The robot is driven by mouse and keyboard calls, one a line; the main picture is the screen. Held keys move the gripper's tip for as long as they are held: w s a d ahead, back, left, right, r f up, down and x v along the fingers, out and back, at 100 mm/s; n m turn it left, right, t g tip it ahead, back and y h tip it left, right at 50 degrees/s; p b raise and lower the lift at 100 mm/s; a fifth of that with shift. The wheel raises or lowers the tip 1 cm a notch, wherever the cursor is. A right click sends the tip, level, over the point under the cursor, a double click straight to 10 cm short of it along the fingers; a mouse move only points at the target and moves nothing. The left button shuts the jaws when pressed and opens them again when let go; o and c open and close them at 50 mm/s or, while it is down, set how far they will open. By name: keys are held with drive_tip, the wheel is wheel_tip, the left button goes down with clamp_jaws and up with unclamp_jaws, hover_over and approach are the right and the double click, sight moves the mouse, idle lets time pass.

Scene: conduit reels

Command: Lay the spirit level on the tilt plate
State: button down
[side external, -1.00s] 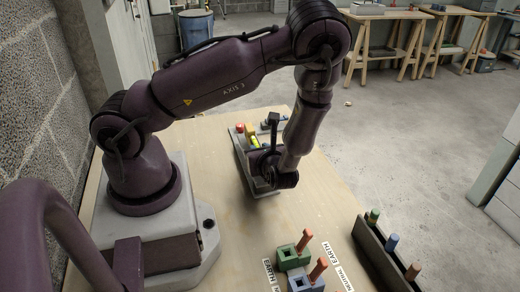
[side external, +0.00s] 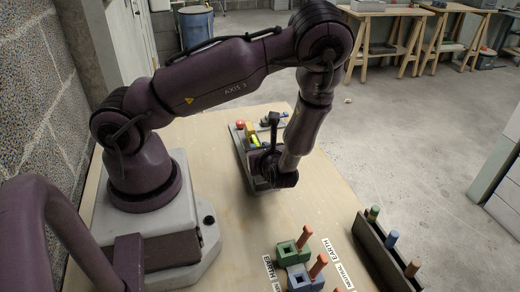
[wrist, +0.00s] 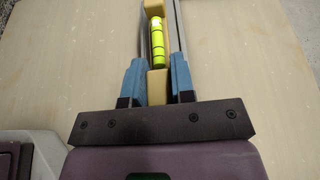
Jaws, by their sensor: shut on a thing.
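In the wrist view the spirit level shows as a yellow-green vial (wrist: 157,42) between tan blocks, with grey rails along both sides. My gripper (wrist: 157,78) has blue fingers, one on each side of its near end, shut on it. In the side view the bright vial (side external: 254,141) and a yellow block (side external: 250,130) show just behind my gripper (side external: 268,170), whose fingertips are hidden by the wrist. I cannot single out the tilt plate with certainty.
A red ball (side external: 240,125) is beyond the gripper. Green (side external: 287,252) and blue (side external: 300,278) blocks with orange pegs stand at the front, beside printed labels. A dark rack (side external: 385,250) with coloured pegs is at the right. Bare wooden tabletop (side external: 225,225) lies between.

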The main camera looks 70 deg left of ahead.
drive_tip(key=shift+f, duration=0.4)
drive_tip(key=c, duration=0.9)
unclamp_jaws()
drive_tip(key=shift+d, duration=0.1)
drive_tip(key=s+d+r+n+g+h, duration=0.25)
drive_tip(key=d+r, duration=0.25)
drive_tip(key=d, duration=0.8)
drive_tip(key=s+r+n+t+h, duration=0.1)
drive_tip(key=r+n+t+h, duration=0.1)
drive_tip(key=r+n, duration=0.3)
drive_tip(key=s+d+r+n+t+h, duration=0.1)
drive_tip(key=r+n+t+h, duration=0.2)
drive_tip(key=r, duration=0.8)
drive_tip(key=s+r+n+t+h, duration=0.1)
drive_tip(key=r+n+t+h, duration=0.2)
drive_tip(key=r+n+h, duration=0.3)
drive_tip(key=shift+s+d+r+n+h, duration=0.1)
drive_tip(key=shift+d+r+n+h, duration=0.1)
drive_tip(key=shift+r+n, duration=0.4)
drive_tip(key=shift+s+d+r+n+h, duration=0.1)
drive_tip(key=shift+d+r+n, duration=0.1)
drive_tip(key=shift+r, duration=0.7)
